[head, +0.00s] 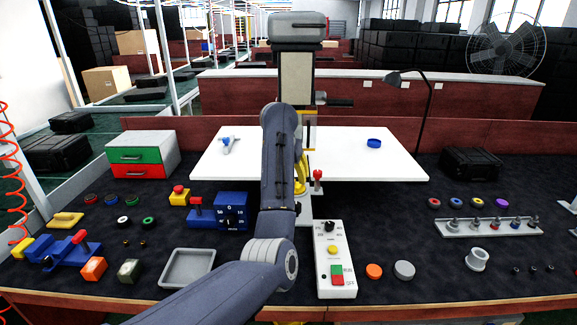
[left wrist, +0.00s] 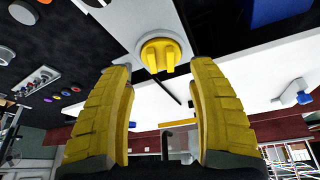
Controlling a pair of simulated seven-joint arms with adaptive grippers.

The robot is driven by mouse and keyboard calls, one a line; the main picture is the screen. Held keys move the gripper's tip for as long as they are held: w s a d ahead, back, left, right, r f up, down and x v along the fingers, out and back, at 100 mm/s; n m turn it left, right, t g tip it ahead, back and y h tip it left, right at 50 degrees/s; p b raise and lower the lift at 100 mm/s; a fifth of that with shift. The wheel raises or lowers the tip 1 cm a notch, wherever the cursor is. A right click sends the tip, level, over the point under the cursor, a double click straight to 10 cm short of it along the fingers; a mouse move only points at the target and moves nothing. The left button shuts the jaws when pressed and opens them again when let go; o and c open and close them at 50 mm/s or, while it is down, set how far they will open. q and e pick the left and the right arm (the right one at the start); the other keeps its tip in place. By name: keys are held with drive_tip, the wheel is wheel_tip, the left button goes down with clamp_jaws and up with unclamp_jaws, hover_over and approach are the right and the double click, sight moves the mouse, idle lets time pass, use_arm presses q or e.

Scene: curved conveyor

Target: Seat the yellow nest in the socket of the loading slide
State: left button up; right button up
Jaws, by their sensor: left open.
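The yellow nest (left wrist: 163,53) is a round yellow piece with two raised ridges, seen in the left wrist view. It sits at a pale round socket (left wrist: 143,64) on the light strip of the loading slide (left wrist: 118,22). I cannot tell how deep it sits. My left gripper (left wrist: 160,70) is open, with its two yellow fingers either side of the nest and dark gaps between. In the head view the left gripper (head: 301,175) is mostly behind my forearm, at the front edge of the white table. The nest is not clear there. My right gripper is not in view.
A red-knobbed lever (head: 318,176) stands just right of the gripper. A blue dial box (head: 232,210) is to the left, and a white control box (head: 335,258) is in front. A blue ring (head: 374,143) lies on the white table (head: 400,172), which is mostly clear.

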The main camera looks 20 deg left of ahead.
use_arm(q)
drive_tip(key=shift+v, duration=2.45)
